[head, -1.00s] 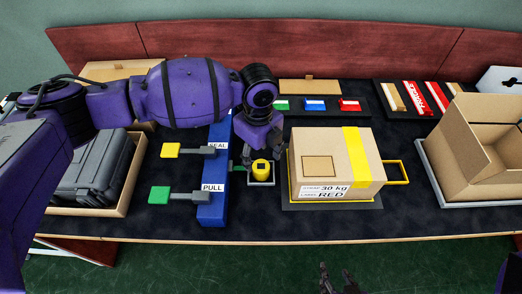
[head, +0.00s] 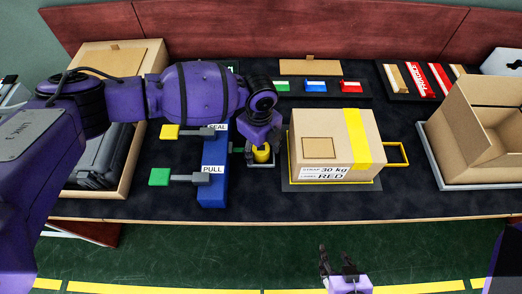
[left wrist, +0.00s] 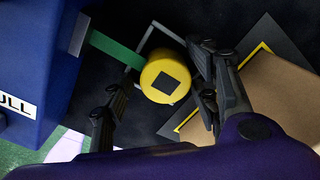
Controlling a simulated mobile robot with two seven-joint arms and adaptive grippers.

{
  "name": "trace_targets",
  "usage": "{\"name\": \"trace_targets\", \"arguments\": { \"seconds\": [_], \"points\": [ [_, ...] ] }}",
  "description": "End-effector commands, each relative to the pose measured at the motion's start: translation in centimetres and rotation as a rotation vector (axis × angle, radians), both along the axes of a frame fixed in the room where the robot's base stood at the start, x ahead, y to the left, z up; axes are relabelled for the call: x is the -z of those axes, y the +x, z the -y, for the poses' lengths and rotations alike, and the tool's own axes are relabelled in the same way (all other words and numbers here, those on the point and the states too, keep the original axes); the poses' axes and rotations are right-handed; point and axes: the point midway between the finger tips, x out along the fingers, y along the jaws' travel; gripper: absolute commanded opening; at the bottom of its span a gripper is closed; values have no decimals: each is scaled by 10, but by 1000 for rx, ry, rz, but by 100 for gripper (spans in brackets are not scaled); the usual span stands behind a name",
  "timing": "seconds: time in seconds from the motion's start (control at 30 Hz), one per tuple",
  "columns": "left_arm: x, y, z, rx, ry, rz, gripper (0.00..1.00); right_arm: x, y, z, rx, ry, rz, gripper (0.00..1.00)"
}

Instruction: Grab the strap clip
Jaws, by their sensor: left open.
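The strap clip appears to be the yellow round piece (head: 261,155) with a dark square on top. It stands in a small grey frame beside the blue strap station (head: 213,188). In the left wrist view the yellow piece (left wrist: 163,80) is near the middle, with a green strap (left wrist: 116,50) running from the blue station towards it. My left gripper (head: 262,145) is above it, open, with its fingers (left wrist: 160,84) spread on either side; I cannot tell whether they touch it. My right gripper (head: 337,257) is empty, its fingers apart, in front of the table.
A cardboard box (head: 332,138) with a yellow strip and a "RED" label stands close right of the clip. Yellow (head: 170,131) and green (head: 160,177) levers stick out left of the station. An open carton (head: 480,155) is far right. Coloured pieces lie in a rack (head: 355,96) behind.

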Motion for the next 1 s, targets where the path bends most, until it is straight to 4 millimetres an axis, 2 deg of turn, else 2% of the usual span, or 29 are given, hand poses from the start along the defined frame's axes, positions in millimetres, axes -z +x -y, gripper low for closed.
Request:
{"name": "trace_targets", "arguments": {
  "seconds": [0.03,0.3,0.4,0.77,0.93,1.0],
  "points": [
    [0,0,0,0,0,0,52,0,0,0,0,0,0,40],
    [-1,0,0,-1,0,0,17,0,0,0,0,0,-1,40],
    [-1,0,0,-1,0,0,7,0,-1,0,0,0,-2,40],
    [-8,1,0,-1,-1,1,7,1,-3,0,1,-1,-6,40],
    [-32,2,1,0,-3,6,7,-1,-2,0,1,1,-3,40],
    [-44,-8,2,5,-2,4,7,-4,0,0,1,1,0,40]
  ]
}}
